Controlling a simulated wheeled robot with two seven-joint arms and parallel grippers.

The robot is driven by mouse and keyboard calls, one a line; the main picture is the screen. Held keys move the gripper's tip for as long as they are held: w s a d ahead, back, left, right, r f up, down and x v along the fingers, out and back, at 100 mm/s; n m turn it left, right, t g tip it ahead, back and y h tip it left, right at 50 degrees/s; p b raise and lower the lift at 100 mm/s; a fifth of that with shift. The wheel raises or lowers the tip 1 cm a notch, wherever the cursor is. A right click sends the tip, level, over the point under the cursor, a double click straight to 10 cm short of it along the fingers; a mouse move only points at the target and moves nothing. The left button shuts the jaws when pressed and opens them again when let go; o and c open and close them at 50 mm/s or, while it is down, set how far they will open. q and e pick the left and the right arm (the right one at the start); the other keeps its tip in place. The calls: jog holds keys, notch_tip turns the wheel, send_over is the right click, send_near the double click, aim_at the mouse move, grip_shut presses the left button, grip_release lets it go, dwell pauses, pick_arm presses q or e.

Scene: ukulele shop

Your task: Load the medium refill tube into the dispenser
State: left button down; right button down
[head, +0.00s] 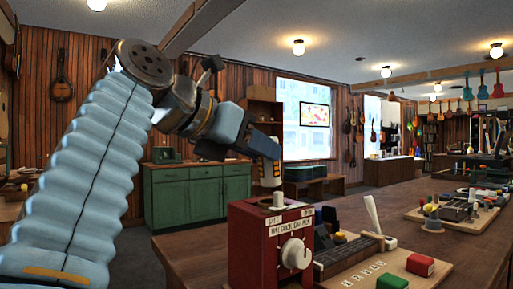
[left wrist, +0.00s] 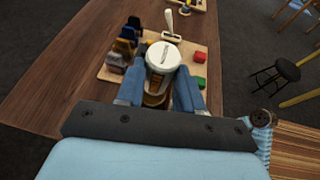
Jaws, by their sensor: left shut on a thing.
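My left gripper (head: 268,158) is shut on a pale tube with dark and orange markings (head: 270,176). In the left wrist view the tube shows as a white capped cylinder (left wrist: 163,58) between the blue fingers (left wrist: 160,88). The red dispenser box (head: 262,250) stands on the wooden counter, with a white dial and a lettered label on its front. The tube is over the box's top, close to a small grey part (head: 278,198) there. I cannot tell whether they touch. My right gripper is in neither view.
Right of the box, a wooden board (head: 343,282) holds a dark rack (head: 345,253), a green block (head: 391,281) and a red block (head: 420,265). Another loaded board (head: 438,215) lies further right. Bare counter (head: 460,258) lies between.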

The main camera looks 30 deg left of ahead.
pick_arm(q)
jog(key=c, duration=1)
grip_release()
jog(key=v, duration=1.1)
